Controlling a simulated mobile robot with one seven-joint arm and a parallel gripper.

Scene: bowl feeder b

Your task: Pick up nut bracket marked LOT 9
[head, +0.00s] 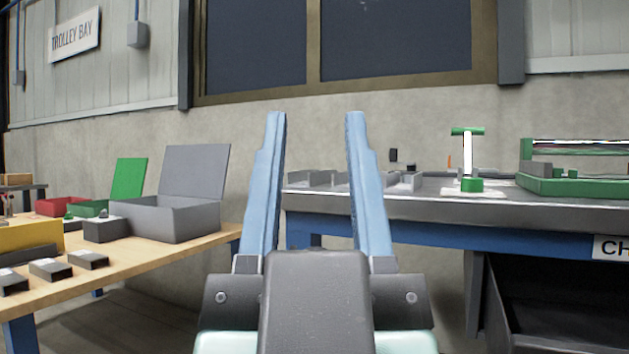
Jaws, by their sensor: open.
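My gripper (316,118) is in the middle of the head view, its two blue fingers pointing up and spread apart with nothing between them. Several small grey bracket-like parts (411,181) sit on the grey-topped workbench (400,202) behind the right finger. I cannot read LOT 9 on any of them, so I cannot tell which one is the nut bracket. The gripper is in front of the bench and apart from it, and its right finger hides part of the bench top.
A wooden table (150,252) at left holds a grey open-lidded box (165,219), a green open-lidded box (90,208), a red bin (55,207) and several dark blocks (50,268). A green-and-white stand (467,160) and a green frame (575,187) stand on the bench at right.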

